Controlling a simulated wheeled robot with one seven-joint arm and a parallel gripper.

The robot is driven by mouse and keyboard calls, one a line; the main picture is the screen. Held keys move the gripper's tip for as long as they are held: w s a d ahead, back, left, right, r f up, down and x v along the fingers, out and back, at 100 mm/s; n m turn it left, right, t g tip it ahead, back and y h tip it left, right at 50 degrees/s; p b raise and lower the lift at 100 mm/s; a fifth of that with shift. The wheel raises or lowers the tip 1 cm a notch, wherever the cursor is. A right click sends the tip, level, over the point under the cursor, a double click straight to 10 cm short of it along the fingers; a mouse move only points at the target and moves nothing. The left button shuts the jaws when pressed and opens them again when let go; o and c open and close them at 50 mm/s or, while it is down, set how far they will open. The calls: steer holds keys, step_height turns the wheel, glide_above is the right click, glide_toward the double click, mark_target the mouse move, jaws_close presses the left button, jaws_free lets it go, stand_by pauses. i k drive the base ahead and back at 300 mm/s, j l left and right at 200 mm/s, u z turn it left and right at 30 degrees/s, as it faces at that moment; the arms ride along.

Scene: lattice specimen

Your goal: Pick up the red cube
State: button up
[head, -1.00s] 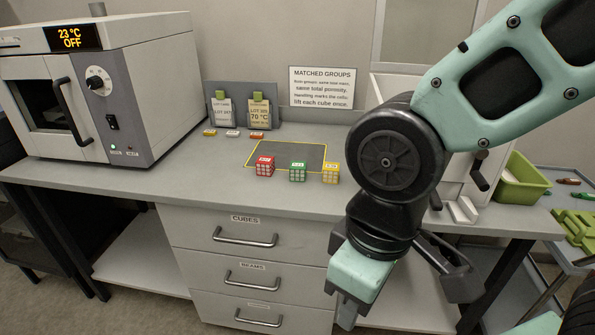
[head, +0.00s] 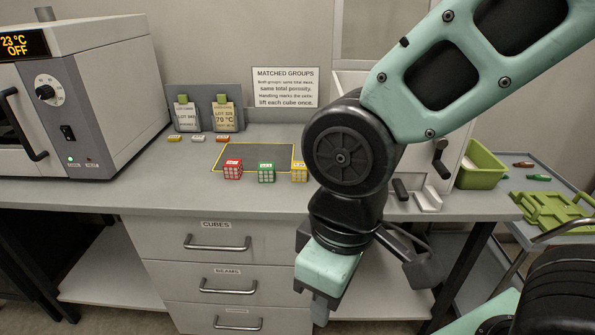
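The red cube (head: 232,170) sits on the bench top at the front left edge of a yellow-outlined dark mat (head: 255,152). It is a small lattice block with a white label on top. A green cube (head: 266,172) stands to its right, apart from it. My gripper (head: 372,286) hangs in front of the bench, to the right of the red cube and lower in the picture. Its dark fingers look spread apart, with nothing visible between them.
An oven (head: 70,95) stands on the left. A sign (head: 285,87) hangs at the back. A green bin (head: 481,165) is at right. Bench top left of the red cube is clear.

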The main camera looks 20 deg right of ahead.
mark_target(232, 169)
steer(key=i+l+u, duration=0.2)
steer(key=i, duration=0.2)
steer(key=i+l+u, duration=0.2)
steer(key=i, duration=0.2)
